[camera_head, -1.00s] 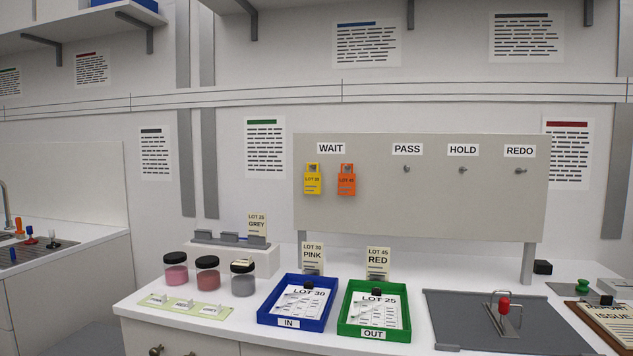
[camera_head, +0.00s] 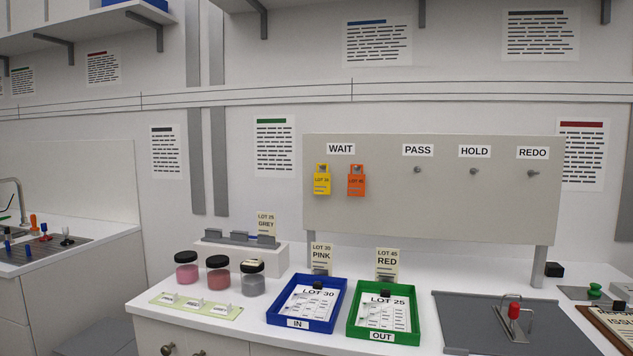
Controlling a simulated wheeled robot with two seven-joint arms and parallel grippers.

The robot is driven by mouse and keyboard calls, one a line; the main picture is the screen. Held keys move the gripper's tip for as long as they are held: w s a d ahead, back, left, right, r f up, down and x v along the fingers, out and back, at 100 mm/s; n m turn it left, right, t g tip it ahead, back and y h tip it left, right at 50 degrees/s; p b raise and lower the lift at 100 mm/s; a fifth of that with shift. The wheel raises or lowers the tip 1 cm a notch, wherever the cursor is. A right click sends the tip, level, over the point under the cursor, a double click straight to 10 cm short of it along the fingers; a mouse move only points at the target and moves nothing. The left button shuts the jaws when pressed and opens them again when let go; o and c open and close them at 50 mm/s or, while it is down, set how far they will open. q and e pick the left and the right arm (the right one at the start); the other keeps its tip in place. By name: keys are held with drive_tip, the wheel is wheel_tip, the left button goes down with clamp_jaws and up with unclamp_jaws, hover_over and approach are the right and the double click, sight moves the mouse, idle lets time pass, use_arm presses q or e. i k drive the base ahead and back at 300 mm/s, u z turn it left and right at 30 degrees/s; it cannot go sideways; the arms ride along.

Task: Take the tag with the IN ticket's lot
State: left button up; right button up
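The blue IN tray (camera_head: 331,321) holds a ticket (camera_head: 309,303) printed LOT 30. The green OUT tray (camera_head: 413,337) holds a ticket (camera_head: 386,312) printed LOT 25. On the board under WAIT hang a yellow tag (camera_head: 321,184) and an orange tag (camera_head: 356,184); their lot numbers are too small to read surely. The PASS peg (camera_head: 417,170), HOLD peg (camera_head: 473,171) and REDO peg (camera_head: 533,173) are empty. Neither of my grippers shows in the view.
Three black-lidded jars (camera_head: 218,278) stand left of the trays, behind a pale green strip (camera_head: 190,307). Cards LOT 30 PINK (camera_head: 321,256) and LOT 45 RED (camera_head: 387,264) stand behind the trays. A grey plate with a red-knobbed handle (camera_head: 514,312) lies at right.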

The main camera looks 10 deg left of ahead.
sight(322, 181)
drive_tip(key=u, duration=0.7)
drive_tip(key=i, duration=1.35)
drive_tip(key=z, duration=0.75)
